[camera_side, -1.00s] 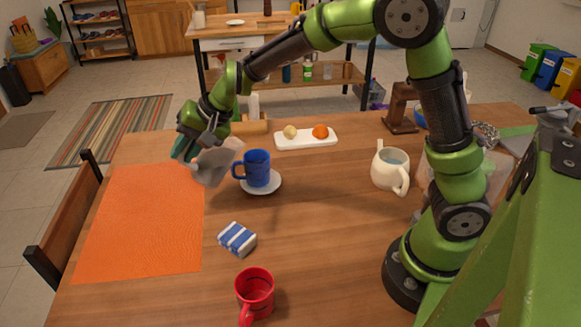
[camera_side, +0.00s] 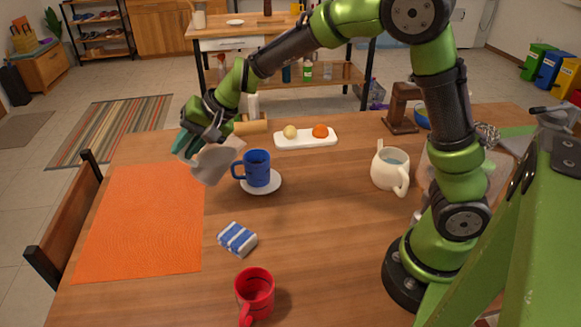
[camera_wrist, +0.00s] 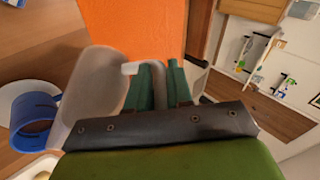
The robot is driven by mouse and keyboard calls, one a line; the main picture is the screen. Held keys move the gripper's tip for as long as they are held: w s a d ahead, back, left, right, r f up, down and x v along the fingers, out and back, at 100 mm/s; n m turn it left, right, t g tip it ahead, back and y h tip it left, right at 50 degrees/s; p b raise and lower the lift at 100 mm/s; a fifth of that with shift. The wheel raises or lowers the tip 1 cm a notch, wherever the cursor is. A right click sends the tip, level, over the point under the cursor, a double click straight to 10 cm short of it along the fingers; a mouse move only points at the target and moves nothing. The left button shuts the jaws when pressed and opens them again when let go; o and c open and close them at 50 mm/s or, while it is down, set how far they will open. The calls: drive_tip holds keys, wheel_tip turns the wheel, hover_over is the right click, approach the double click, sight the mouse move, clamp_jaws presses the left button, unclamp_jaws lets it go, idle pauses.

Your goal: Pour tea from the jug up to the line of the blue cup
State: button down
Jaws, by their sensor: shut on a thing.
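The blue cup (camera_side: 257,168) stands upright on a white saucer (camera_side: 275,186) in the side view, its handle to the left. My gripper (camera_side: 188,150) is shut on the handle of a pale translucent jug (camera_side: 214,163), held above the table just left of the cup and tilted towards it. In the wrist view the green fingers (camera_wrist: 155,88) close around the jug's handle, and the jug (camera_wrist: 95,85) stands between them and the blue cup (camera_wrist: 35,120). No stream of tea is visible. The cup's line and the tea level cannot be made out.
An orange mat (camera_side: 145,220) lies at the left. A blue-and-white striped block (camera_side: 238,239) and a red cup (camera_side: 254,294) are in front. A cream pitcher (camera_side: 388,170) stands right, and a white tray (camera_side: 306,140) with two round foods is behind.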

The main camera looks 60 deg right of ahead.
drive_tip(key=shift+s+d+r+t+y+p, duration=0.1)
drive_tip(key=shift+d+r+t+y+p, duration=0.05)
drive_tip(key=shift+d+r+y+p, duration=0.15)
drive_tip(key=shift+d+r+t+y+p, duration=0.1)
drive_tip(key=shift+r+y, duration=0.15)
drive_tip(key=shift+r, duration=0.2)
drive_tip(key=shift+s+d+r+t+y+p, duration=0.1)
drive_tip(key=shift+d+r+t+y+p, duration=0.05)
drive_tip(key=shift+r+y+p, duration=0.15)
idle(1.9)
